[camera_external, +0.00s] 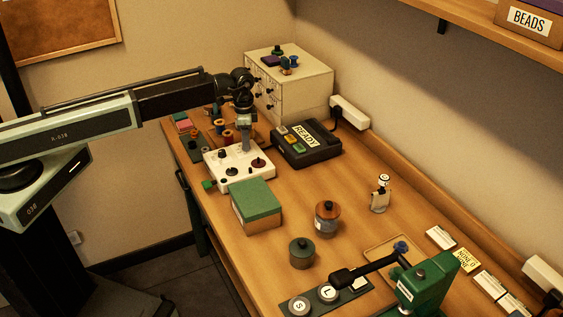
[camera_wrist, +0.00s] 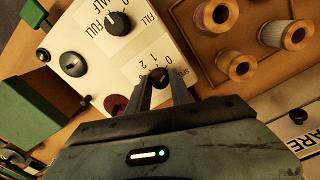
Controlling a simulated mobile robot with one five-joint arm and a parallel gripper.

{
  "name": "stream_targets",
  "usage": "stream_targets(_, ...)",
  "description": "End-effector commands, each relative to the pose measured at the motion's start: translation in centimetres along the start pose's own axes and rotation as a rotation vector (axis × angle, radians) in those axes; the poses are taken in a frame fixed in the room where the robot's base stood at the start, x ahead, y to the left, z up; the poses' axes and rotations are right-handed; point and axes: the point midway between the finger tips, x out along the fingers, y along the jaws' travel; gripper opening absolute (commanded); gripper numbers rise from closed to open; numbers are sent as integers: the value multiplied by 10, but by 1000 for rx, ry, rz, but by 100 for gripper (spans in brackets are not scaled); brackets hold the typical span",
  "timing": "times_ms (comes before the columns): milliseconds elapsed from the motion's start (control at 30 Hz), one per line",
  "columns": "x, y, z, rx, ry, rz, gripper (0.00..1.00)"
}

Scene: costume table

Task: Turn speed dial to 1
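A cream panel (camera_external: 224,178) with knobs stands near the back of the table. It also fills the upper middle of the wrist view (camera_wrist: 88,30). The small dark speed dial (camera_wrist: 160,76) sits at its edge, with printed marks 0, 1 and 2 beside it. I cannot make out where its pointer aims. My gripper (camera_external: 246,149) points down at the panel. In the wrist view its two fingers (camera_wrist: 161,82) are parted, one on each side of the dial. Whether they touch the dial is not clear. The dial itself is hidden behind my gripper in the external view.
The panel also bears a FULL/HALF knob (camera_wrist: 118,22), a dark round knob (camera_wrist: 72,64) and a red-brown knob (camera_wrist: 115,104). A tray of spools (camera_wrist: 237,66) lies close by. A READY box (camera_external: 306,145) and a green-lidded box (camera_external: 255,205) flank the panel.

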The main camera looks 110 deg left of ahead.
Motion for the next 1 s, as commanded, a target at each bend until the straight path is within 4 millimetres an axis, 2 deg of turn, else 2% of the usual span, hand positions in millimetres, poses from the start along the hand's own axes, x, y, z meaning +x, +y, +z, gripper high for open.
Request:
stream_targets(367, 0, 0, 0, -71, -1, 0, 0)
stream_targets(1000, 1, 0, 1, -568, -4, 0, 0)
